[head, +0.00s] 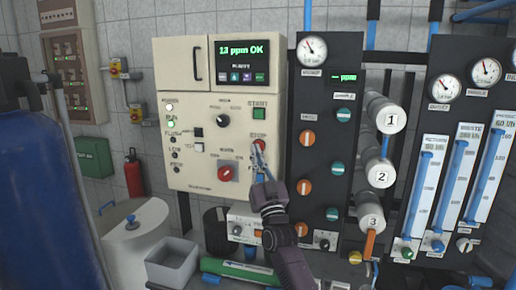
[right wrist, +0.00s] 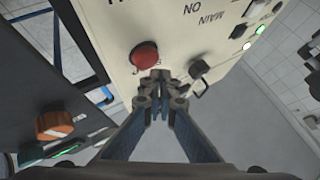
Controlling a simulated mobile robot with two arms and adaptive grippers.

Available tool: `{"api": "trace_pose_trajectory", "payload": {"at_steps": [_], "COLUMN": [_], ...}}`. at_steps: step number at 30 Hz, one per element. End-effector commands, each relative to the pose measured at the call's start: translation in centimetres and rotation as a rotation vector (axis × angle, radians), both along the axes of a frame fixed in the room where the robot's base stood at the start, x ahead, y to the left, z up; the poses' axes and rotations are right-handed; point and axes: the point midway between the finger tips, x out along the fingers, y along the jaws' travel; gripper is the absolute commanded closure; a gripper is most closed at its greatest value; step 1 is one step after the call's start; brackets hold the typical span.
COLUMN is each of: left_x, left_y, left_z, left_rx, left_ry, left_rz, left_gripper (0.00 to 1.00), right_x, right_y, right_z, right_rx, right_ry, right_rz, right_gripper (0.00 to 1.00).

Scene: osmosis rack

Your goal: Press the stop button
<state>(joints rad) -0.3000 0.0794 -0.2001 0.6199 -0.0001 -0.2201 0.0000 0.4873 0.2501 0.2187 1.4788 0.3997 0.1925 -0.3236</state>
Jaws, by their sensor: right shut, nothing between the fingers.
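The red round stop button (head: 259,142) is on the cream control cabinet (head: 190,150), below the green start button (head: 259,113). In the right wrist view the red button (right wrist: 144,55) sits just beyond and left of the fingertips. My right gripper (head: 258,155) is shut and empty, its tips close in front of the stop button and partly covering it. Its closed tips also show in the right wrist view (right wrist: 160,90). I cannot tell whether they touch the button. My left gripper is not in view.
A red rotary switch (head: 227,171) and a black knob (head: 223,120) are nearby on the cabinet. A black panel (head: 325,100) with orange and teal knobs stands right of it. A large blue cylinder (head: 40,190) fills the left. A grey bin (head: 172,262) stands below.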

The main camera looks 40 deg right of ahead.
Motion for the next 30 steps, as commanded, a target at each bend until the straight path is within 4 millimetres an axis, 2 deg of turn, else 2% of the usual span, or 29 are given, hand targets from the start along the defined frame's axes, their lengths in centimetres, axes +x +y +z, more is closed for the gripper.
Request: {"api": "trace_pose_trajectory", "payload": {"at_steps": [30], "left_x": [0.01], "left_y": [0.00], "left_z": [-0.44], "left_rx": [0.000], "left_ry": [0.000], "left_rz": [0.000], "left_gripper": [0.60], "right_x": [0.55], "right_y": [-0.64], "right_z": [0.04], "right_rx": [0.000], "right_ry": [0.000], "right_rz": [0.000], "right_gripper": [1.00]}}
